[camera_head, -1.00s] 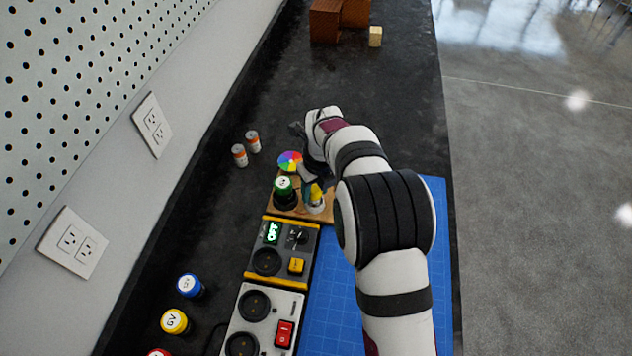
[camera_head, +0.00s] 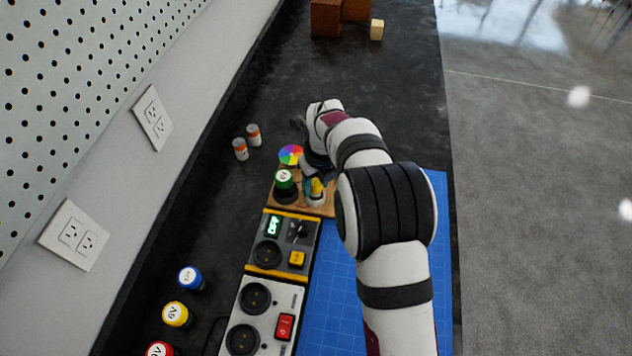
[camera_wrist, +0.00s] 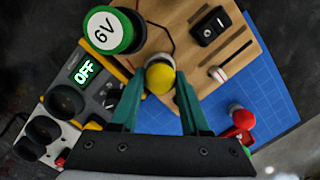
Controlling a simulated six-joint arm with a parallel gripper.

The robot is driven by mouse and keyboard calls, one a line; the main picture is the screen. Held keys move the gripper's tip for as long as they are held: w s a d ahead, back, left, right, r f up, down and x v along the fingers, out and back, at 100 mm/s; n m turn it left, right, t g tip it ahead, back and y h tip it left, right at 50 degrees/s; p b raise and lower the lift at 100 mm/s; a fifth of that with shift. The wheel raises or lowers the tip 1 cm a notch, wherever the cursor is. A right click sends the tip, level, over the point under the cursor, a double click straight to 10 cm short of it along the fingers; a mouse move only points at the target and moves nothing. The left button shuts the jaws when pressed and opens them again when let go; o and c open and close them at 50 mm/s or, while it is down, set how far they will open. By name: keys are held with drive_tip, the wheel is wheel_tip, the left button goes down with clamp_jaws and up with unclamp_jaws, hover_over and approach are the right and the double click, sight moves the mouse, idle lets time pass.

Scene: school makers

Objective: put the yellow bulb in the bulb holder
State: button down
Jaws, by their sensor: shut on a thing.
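The yellow bulb (camera_wrist: 160,78) is between the two teal fingertips of my gripper (camera_wrist: 160,88) in the wrist view, and the gripper is shut on it. In the head view the bulb (camera_head: 316,186) shows as a small yellow patch beside my wrist. It stands over a whitish round base (camera_head: 316,201) on the wooden board (camera_head: 327,210), which appears to be the bulb holder. Part of a pale rim (camera_wrist: 158,58) also shows behind the bulb in the wrist view. I cannot tell whether the bulb is seated in it.
A green 6V battery (camera_head: 285,184) stands left of the bulb, with a colour wheel (camera_head: 291,155) behind. A power unit reading OFF (camera_head: 272,225) adjoins the board. A black switch (camera_wrist: 210,26) sits on the board. A red-topped object (camera_wrist: 241,117) is on the blue mat (camera_wrist: 268,90).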

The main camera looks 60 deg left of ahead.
drive_tip(key=shift+f, duration=0.65)
drive_tip(key=c, duration=0.7)
unclamp_jaws()
drive_tip(key=r, duration=0.3)
drive_tip(key=d+r, duration=0.1)
drive_tip(key=r, duration=0.7)
drive_tip(key=shift+d, duration=0.35)
